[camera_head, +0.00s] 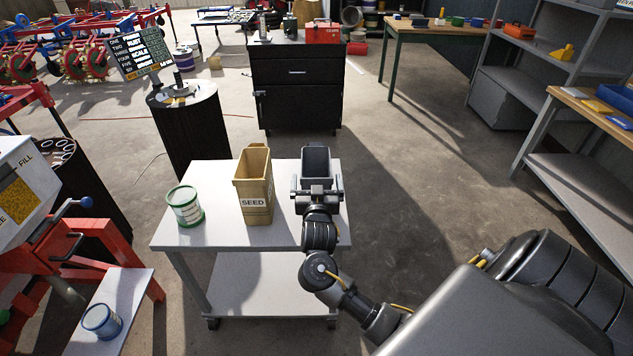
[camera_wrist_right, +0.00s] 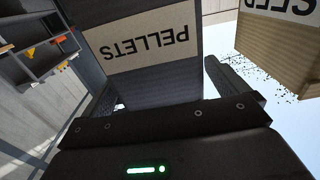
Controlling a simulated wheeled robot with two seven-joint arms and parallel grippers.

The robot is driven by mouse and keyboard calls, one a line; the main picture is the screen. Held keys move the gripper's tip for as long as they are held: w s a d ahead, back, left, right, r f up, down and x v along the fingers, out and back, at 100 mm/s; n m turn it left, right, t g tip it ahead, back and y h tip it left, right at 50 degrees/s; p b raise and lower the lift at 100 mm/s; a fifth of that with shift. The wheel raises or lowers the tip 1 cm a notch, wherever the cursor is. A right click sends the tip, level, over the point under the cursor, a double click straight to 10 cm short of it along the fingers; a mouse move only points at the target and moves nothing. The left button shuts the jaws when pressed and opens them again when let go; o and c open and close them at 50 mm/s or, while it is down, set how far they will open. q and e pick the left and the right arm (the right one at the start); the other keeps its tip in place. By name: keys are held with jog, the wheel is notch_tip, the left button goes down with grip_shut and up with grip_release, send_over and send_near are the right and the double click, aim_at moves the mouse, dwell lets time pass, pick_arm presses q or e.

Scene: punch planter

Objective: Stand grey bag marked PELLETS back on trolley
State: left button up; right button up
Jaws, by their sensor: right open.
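The grey bag marked PELLETS (camera_head: 316,160) stands upright, open at the top, at the right end of the white trolley (camera_head: 180,235). Its lower part is hidden behind my right gripper in the head view. In the right wrist view its PELLETS label (camera_wrist_right: 150,47) appears upside down. My right gripper (camera_head: 317,184) is open at the near side of the bag, with a finger on either side of it. I cannot tell whether the fingers touch it. My left gripper is not in view.
A tan SEED bag (camera_head: 254,187) stands close left of the grey bag. A white-and-green tin (camera_head: 186,206) is further left on the trolley. Dark specks (camera_wrist_right: 262,72) lie near the bags in the wrist view. A black cabinet (camera_head: 297,85) stands behind the trolley.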

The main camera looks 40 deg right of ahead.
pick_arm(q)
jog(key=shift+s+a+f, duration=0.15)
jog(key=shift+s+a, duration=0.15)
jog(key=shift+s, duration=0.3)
pick_arm(e)
jog(key=v, duration=1.1)
jog(key=shift+s+a, duration=0.15)
jog(key=shift+s, duration=0.05)
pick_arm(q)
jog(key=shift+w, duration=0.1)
